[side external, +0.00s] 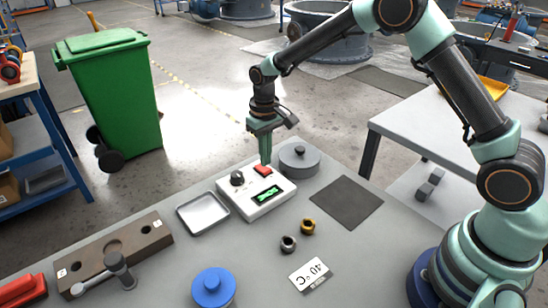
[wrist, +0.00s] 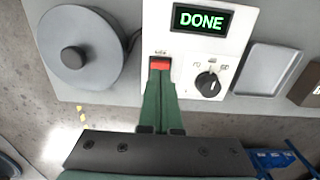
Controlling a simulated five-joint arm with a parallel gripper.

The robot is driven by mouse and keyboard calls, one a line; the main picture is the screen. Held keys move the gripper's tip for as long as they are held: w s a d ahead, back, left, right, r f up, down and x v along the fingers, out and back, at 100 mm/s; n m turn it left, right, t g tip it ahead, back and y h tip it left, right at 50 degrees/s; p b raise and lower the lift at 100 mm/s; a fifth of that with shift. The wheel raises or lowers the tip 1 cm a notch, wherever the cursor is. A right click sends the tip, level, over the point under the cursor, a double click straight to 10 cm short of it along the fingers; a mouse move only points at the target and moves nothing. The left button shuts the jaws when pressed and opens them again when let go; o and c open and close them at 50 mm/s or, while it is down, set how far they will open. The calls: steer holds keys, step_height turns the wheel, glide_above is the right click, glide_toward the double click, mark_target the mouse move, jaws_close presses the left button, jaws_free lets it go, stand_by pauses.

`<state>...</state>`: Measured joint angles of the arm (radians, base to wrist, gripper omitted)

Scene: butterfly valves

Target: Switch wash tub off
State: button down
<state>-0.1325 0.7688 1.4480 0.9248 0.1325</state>
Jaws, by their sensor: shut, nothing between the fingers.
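A white control box (side external: 281,197) stands on the grey table, with a red rocker switch (side external: 262,171), a black dial (side external: 237,178) and a display (wrist: 202,20) that reads DONE in green. The red switch shows in the wrist view (wrist: 160,63). The round grey wash tub (side external: 300,162) with a dark knob on its lid is beside the box; it also shows in the wrist view (wrist: 82,50). My green gripper (side external: 265,161) is shut and empty, pointing down at the red switch. Its fingertips (wrist: 160,84) are at the switch's near edge; I cannot tell whether they touch it.
A shallow metal tray (side external: 203,213) lies left of the box. A brown block with holes (side external: 143,237), a grey T-handle (side external: 117,270), a blue-lidded pot (side external: 213,287), two small rings and a "40 °C" card (side external: 310,274) lie nearer. A dark mat (side external: 341,203) lies bare at right.

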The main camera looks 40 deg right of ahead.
steer(key=shift+f, duration=0.95)
stand_by(0.6)
steer(key=shift+r, duration=3.55)
steer(key=shift+r, duration=0.1)
step_height(320, 180, up, 7)
steer(key=t, duration=0.1)
glide_above(266, 169)
steer(key=s+d, duration=0.2)
steer(key=s, duration=0.1)
steer(key=s+d+r+t, duration=0.3)
steer(key=s+r, duration=0.4)
steer(key=s, duration=0.4)
steer(key=s+d+t, duration=0.1)
steer(key=s, duration=0.5)
steer(key=shift+s+d+t, duration=0.2)
steer(key=shift+t, duration=0.1)
